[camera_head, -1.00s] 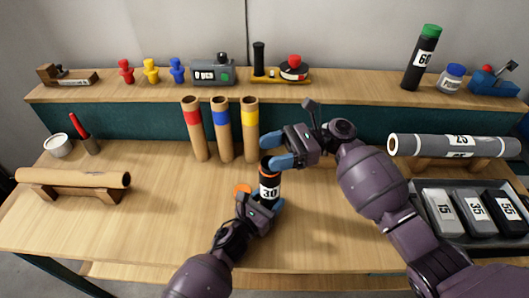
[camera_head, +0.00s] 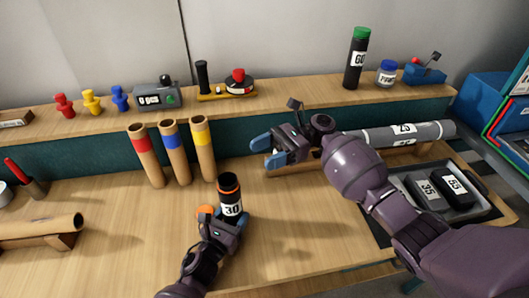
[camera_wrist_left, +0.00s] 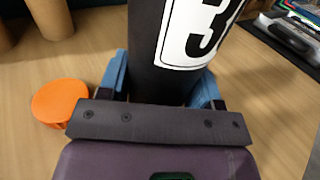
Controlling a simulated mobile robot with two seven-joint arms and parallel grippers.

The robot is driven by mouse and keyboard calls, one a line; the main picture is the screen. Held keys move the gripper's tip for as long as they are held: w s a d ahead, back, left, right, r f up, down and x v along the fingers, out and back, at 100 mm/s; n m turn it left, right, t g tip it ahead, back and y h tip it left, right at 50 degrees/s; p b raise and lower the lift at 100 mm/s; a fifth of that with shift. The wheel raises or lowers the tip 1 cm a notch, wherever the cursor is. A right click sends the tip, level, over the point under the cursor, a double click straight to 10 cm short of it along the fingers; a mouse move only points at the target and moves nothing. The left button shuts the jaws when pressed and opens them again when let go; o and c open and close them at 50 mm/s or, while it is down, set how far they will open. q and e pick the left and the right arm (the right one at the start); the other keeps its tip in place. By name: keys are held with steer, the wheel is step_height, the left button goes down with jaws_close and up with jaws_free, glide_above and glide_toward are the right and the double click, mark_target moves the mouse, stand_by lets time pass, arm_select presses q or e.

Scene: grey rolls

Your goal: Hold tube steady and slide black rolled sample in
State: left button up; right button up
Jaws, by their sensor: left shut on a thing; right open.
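A black tube (camera_head: 230,208) labelled 30, with an orange rim, stands upright at the middle front of the table, its top uncapped and dark inside. My left gripper (camera_head: 221,219) is shut around its lower part; the left wrist view shows blue fingers on both sides of the tube (camera_wrist_left: 160,70). An orange cap (camera_head: 206,211) lies on the table just left of it, also in the left wrist view (camera_wrist_left: 60,102). My right gripper (camera_head: 266,151) is open and empty, above and right of the tube, apart from it. I cannot make out a separate black rolled sample.
Grey rolls (camera_head: 425,131) lie on a rack at the right, behind my right arm. Three brown tubes (camera_head: 174,152) stand behind the black tube. A brown roll (camera_head: 40,226) rests on a stand at left.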

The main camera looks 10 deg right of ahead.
stand_by(0.4)
arm_select(q)
steer(key=o, duration=1)
steer(key=shift+o, duration=0.2)
